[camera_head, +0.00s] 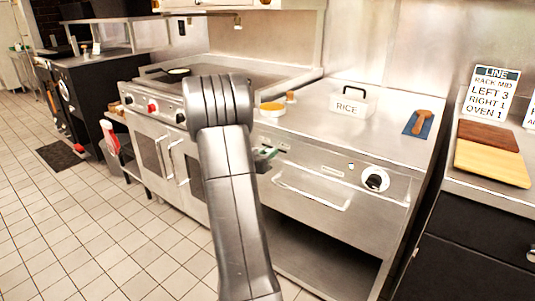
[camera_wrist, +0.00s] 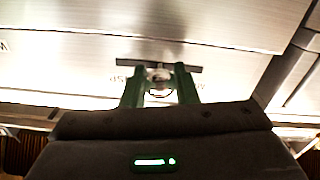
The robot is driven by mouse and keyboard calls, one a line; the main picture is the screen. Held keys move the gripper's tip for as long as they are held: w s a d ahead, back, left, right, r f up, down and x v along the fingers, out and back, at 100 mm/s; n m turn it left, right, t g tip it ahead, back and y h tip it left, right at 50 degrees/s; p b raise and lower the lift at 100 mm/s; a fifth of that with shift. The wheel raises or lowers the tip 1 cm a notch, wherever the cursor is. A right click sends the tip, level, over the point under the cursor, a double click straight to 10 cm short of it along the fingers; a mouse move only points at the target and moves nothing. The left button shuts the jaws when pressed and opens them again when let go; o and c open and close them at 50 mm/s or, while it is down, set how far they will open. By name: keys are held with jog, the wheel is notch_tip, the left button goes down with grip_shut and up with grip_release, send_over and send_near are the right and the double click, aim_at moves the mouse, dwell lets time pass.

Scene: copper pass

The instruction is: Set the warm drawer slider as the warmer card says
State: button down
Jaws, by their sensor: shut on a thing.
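My gripper (camera_wrist: 160,82) has its two green fingers shut on the slider knob (camera_wrist: 159,73), a small pale piece at a dark horizontal slot (camera_wrist: 188,68) in a steel front. The slot shows on both sides of the fingers. Upside-down lettering (camera_wrist: 122,78) beside the left finger is partly hidden and seems to include "SP". In the head view my gripper (camera_head: 265,153) is at the steel counter's front, left of the warm drawer (camera_head: 312,191); my arm hides part of that front. No warmer card is readable.
A "LINE" card (camera_head: 491,93) reads rack mid, left 3, right 1, oven 1. Another card (camera_head: 530,116) is cut off at the right edge. A round dial (camera_head: 375,180) sits right of the drawer. A rice container (camera_head: 350,103) stands on the counter.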

aim_at(263, 144)
jog(key=shift+w+a+p, duration=0.55)
jog(key=shift+w+a, duration=0.1)
jog(key=shift+a, duration=0.25)
jog(key=shift+w+a+p, duration=0.55)
jog(key=shift+w+a, duration=0.05)
jog(key=shift+a, duration=0.25)
jog(key=c, duration=1.5)
grip_release()
jog(key=o, duration=0.3)
jog(key=shift+a, duration=0.2)
jog(key=p+v, duration=0.1)
jog(key=v, duration=1.2)
jog(key=shift+s+a, duration=0.2)
jog(key=shift+s, duration=0.1)
jog(key=shift+w, duration=0.1)
